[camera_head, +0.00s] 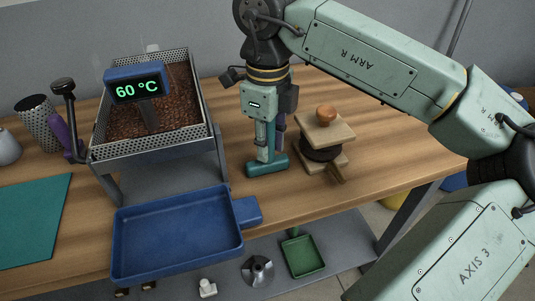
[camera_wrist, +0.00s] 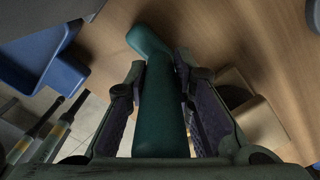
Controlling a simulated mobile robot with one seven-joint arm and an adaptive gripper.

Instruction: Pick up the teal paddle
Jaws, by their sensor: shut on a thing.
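The teal paddle (camera_head: 266,165) is between the fingers of my gripper (camera_head: 266,145) in the head view. Its teal cross piece is at the bottom, at or just above the wooden table; I cannot tell whether it touches. In the wrist view the teal paddle (camera_wrist: 158,105) runs up the middle between both fingers of my gripper (camera_wrist: 160,75), with its head bent to the left at the far end. My gripper is shut on its shaft and points down. The upper end of the shaft is hidden by the gripper.
A roaster tray of brown beans (camera_head: 150,115) with a 60 °C display (camera_head: 137,91) stands left. A blue tray (camera_head: 180,238) sits at the front edge. A wooden press with a round knob (camera_head: 325,140) stands close right. A teal mat (camera_head: 30,220) lies far left. A green scoop (camera_head: 302,255) is on the lower shelf.

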